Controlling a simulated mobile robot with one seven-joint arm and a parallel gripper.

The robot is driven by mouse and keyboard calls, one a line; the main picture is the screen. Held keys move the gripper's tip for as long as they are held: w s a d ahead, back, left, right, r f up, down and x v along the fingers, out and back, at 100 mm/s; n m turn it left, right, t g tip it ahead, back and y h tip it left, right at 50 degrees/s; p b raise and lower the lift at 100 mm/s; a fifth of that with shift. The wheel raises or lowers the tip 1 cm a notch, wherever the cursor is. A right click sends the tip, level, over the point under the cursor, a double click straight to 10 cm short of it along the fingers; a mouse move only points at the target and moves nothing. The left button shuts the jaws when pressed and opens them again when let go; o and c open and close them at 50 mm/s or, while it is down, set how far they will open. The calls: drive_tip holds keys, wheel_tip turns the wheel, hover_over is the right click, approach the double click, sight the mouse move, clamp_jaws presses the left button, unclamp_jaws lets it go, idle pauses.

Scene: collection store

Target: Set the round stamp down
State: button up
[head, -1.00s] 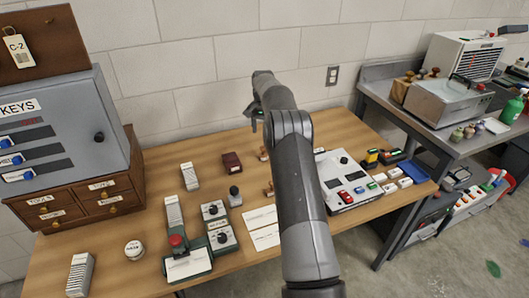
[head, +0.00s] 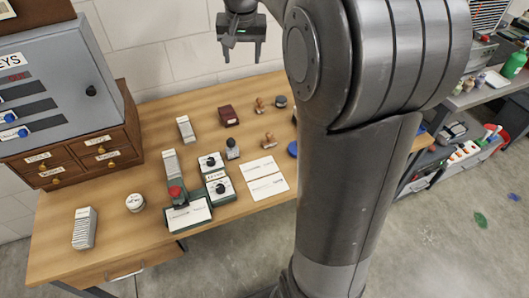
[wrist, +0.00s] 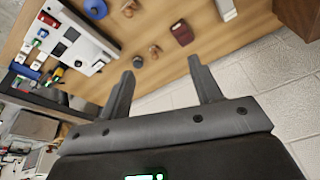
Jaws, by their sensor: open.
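My gripper (head: 241,55) is open and empty, raised above the back of the wooden table, in front of the wall. It also shows in the wrist view (wrist: 160,68) with nothing between its fingers. A small dark round piece (head: 281,101) stands on the table near the back edge, below and right of my gripper; it may be the round stamp, but I cannot tell for sure. It also shows in the wrist view (wrist: 137,61). Two wooden-handled stamps (head: 259,106) (head: 268,140) stand close to it. A black-knobbed stamp (head: 232,148) stands further left.
A maroon box (head: 229,116) and a grey-white block (head: 185,129) are nearby. White cards (head: 264,178), a blue round piece (head: 293,148) and dial devices (head: 217,184) lie nearer the front. The key cabinet (head: 60,75) stands left. My arm hides the table's right part.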

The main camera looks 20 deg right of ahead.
drive_tip(key=s+a+f+n+t, duration=0.1)
drive_tip(key=s+a, duration=0.1)
drive_tip(key=s, duration=0.7)
drive_tip(key=s+a+f+n, duration=0.1)
drive_tip(key=s+f, duration=0.1)
drive_tip(key=s, duration=0.8)
drive_tip(key=s+a+f+n+t, duration=0.1)
drive_tip(key=s+a+f+n, duration=0.1)
drive_tip(key=s, duration=0.7)
drive_tip(key=shift+s+a+f+t, duration=0.25)
drive_tip(key=shift+s+a+t, duration=0.05)
